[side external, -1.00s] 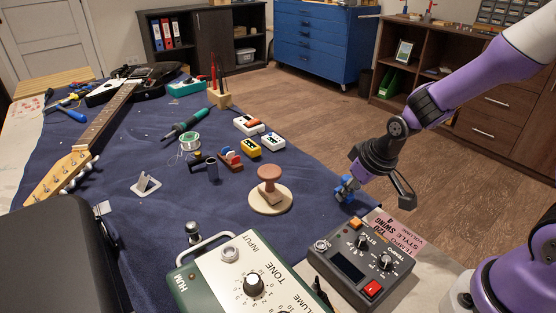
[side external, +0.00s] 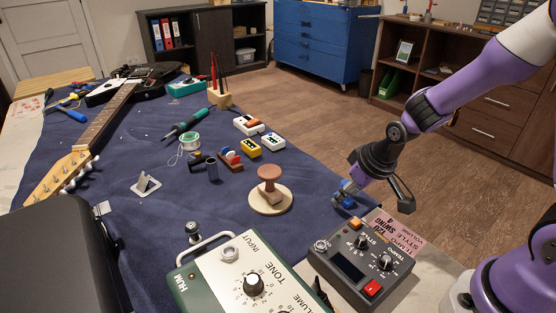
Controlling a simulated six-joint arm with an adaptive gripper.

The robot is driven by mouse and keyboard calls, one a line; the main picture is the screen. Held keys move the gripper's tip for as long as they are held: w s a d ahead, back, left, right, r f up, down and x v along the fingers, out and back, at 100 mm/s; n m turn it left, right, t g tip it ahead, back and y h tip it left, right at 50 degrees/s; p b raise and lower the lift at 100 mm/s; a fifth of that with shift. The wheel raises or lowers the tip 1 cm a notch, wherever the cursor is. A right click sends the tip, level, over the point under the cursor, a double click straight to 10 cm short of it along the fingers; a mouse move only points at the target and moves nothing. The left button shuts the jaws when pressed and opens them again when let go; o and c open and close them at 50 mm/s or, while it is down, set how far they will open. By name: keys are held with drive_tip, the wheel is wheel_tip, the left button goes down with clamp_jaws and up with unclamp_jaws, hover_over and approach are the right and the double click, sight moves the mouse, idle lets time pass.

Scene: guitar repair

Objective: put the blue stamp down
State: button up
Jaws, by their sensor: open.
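The blue stamp (side external: 348,201) is at the right edge of the dark blue cloth, just behind the grey tempo pedal. It is small, and its lower part seems to rest on the cloth. My gripper (side external: 349,185) is right at the stamp, coming down from the upper right, with its jaws open. Its fingers partly hide the stamp, so I cannot tell whether they still touch it. One dark finger part sticks out to the right, clear of the stamp.
A brown wooden stamp (side external: 269,180) stands on a round wooden disc left of my gripper. The grey tempo pedal (side external: 362,265) and a green-white amplifier (side external: 245,275) are in front. Small pedals (side external: 273,142) lie behind. Bare cloth lies between the disc and my gripper.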

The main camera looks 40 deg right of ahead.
drive_tip(key=s+a+r, duration=0.1)
drive_tip(key=s+r, duration=0.4)
drive_tip(key=r, duration=0.3)
drive_tip(key=s+a+r+t, duration=0.1)
drive_tip(key=s+r, duration=0.5)
drive_tip(key=r, duration=0.2)
drive_tip(key=shift+a, duration=0.15)
idle(0.8)
